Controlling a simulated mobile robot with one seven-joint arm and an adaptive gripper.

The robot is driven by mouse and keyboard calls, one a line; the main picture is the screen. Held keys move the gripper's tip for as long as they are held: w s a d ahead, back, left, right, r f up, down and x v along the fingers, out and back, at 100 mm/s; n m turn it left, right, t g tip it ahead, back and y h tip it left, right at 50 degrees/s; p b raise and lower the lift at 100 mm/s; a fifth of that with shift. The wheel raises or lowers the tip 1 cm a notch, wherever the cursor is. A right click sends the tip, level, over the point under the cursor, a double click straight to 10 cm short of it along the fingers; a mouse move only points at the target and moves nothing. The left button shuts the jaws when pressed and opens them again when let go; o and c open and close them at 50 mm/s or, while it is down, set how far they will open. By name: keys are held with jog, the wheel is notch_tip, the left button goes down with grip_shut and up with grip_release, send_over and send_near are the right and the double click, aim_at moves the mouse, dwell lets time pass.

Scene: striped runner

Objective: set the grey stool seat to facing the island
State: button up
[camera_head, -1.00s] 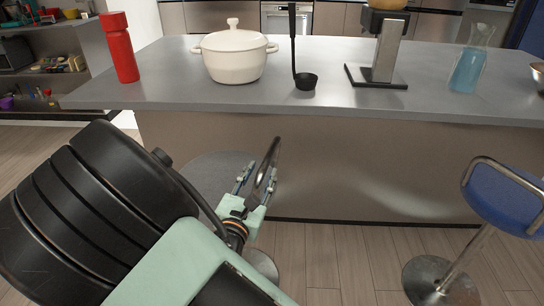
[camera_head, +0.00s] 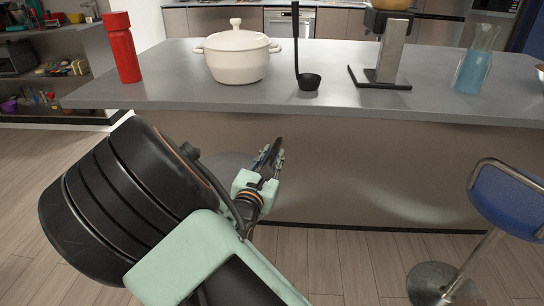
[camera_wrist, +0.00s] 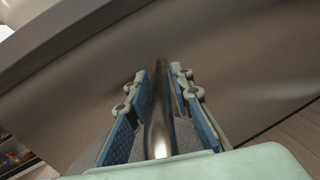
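The grey stool seat (camera_head: 229,164) stands in front of the island (camera_head: 350,165), mostly hidden behind my arm in the head view. Its curved metal back rail shows in the wrist view (camera_wrist: 158,120), running between my fingers, with part of the grey seat below it (camera_wrist: 185,138). My gripper (camera_head: 270,157) is at this rail. In the wrist view its two blue-padded fingers (camera_wrist: 160,90) stand on either side of the rail, with gaps visible between pads and rail. The exact facing of the seat is hard to tell.
A blue stool (camera_head: 508,203) stands at the right. On the island top are a red bottle (camera_head: 122,50), a white pot (camera_head: 237,58), a ladle (camera_head: 308,82), a stand (camera_head: 388,55) and a carafe (camera_head: 474,66). Floor between the stools is clear.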

grip_shut()
jog(key=shift+s, duration=0.15)
